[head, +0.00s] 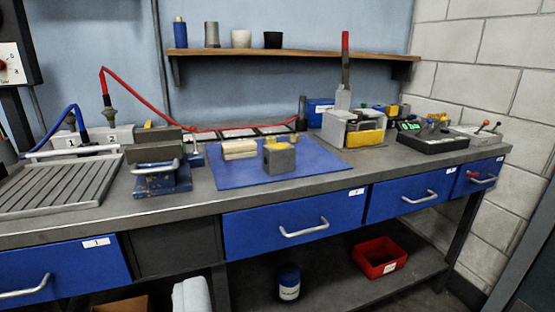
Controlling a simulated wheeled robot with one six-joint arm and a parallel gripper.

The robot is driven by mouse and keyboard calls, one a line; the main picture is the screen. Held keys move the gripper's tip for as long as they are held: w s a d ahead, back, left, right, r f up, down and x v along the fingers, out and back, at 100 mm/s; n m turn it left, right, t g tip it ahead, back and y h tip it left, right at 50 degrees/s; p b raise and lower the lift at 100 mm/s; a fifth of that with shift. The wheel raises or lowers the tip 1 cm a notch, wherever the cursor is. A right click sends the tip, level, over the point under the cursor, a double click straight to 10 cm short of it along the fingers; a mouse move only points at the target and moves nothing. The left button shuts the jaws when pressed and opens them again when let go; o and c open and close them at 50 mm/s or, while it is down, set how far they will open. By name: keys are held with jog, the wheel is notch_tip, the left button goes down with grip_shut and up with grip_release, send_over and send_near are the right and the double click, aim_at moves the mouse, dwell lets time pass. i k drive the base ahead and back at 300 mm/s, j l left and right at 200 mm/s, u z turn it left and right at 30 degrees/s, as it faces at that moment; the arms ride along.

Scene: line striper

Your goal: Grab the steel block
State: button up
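A grey metal-looking block (279,160), likely the steel block, sits on the blue mat (230,180) on the workbench. It has a small dark spot on its front face and something yellow on or just behind its top. A beige block-like item (239,150) lies on the mat just left of it, with a small gap between them. My gripper is not visible in the head view, and nothing of it touches the block.
A blue vise (160,180) stands left of the mat, beside a slotted metal plate (60,185). A grey press-like device (350,130) with a red-handled lever stands behind right, near a dark digital readout (432,135). A wall shelf (290,52) hangs above. The mat's front is clear.

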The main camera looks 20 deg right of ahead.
aim_at(279, 158)
jog(key=i+l, duration=0.55)
jog(key=l, duration=0.3)
jog(key=i+l, duration=0.3)
jog(key=l, duration=0.1)
